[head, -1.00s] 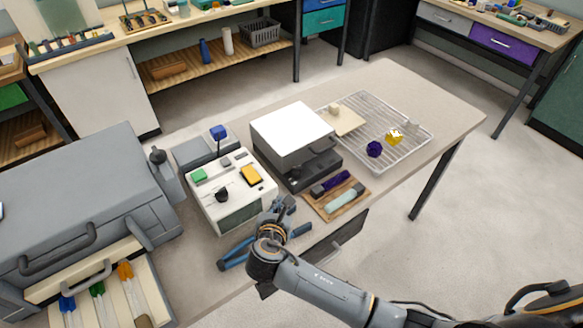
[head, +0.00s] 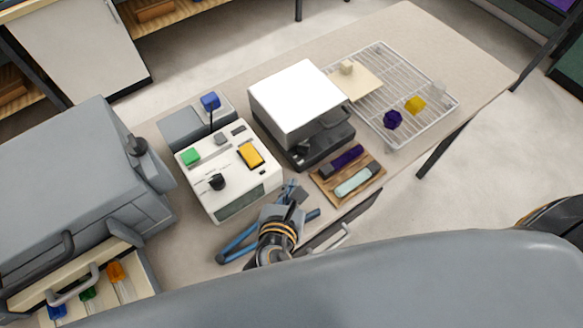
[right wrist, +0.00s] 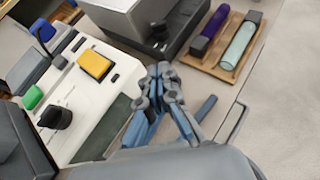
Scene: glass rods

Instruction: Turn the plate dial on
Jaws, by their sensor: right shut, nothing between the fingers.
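A white control box (head: 228,192) stands on the table with a black knob (head: 217,182), a green button (head: 190,157) and a yellow rocker (head: 250,155). Beside it, a dark unit with a white top (head: 296,92) has a small dark knob (head: 303,148) low on its front. I cannot tell for sure which knob is the plate dial. My right gripper (head: 297,193) is shut and empty, in front of the gap between the two devices, apart from both knobs. In the right wrist view its fingertips (right wrist: 160,72) point towards the dark unit. My left gripper is out of view.
A wooden tray (head: 367,186) with purple and pale green pieces lies right of the gripper. A blue bar (head: 235,250) lies under it. A wire rack (head: 432,118) with small blocks is at the back right. A large grey cabinet (head: 75,180) stands at left.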

